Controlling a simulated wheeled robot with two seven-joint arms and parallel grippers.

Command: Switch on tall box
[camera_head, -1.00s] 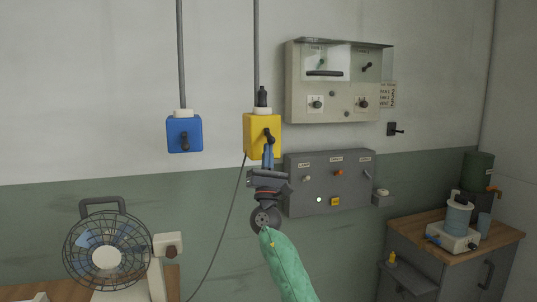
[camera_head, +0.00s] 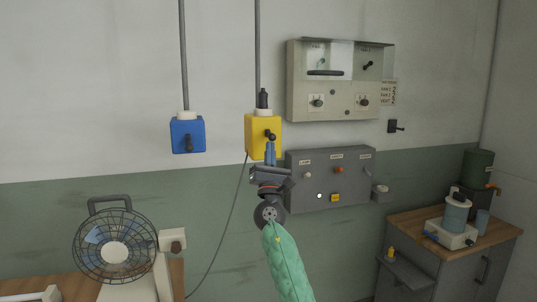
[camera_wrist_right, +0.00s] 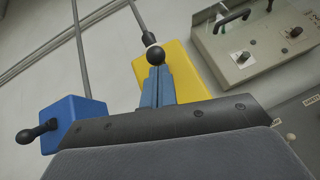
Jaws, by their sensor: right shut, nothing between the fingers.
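The yellow box (camera_head: 257,124) hangs on the wall and looks a little taller than the blue box (camera_head: 187,128) to its left. A black knobbed lever (camera_head: 270,134) sticks out of its front. My right gripper (camera_head: 270,146) is shut and empty in front of the yellow box, its blue fingertips just under the lever's knob. The right wrist view shows the knob (camera_wrist_right: 152,56) right at the ends of the shut fingers (camera_wrist_right: 157,84). I cannot tell whether they touch. The blue box's lever (camera_head: 188,148) points down. My left gripper is not in view.
A grey control panel (camera_head: 310,190) and a beige cabinet (camera_head: 300,98) are on the wall to the right. A fan (camera_head: 113,250) stands at the lower left. A wood-topped cabinet (camera_head: 405,220) with a pump stands at the right.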

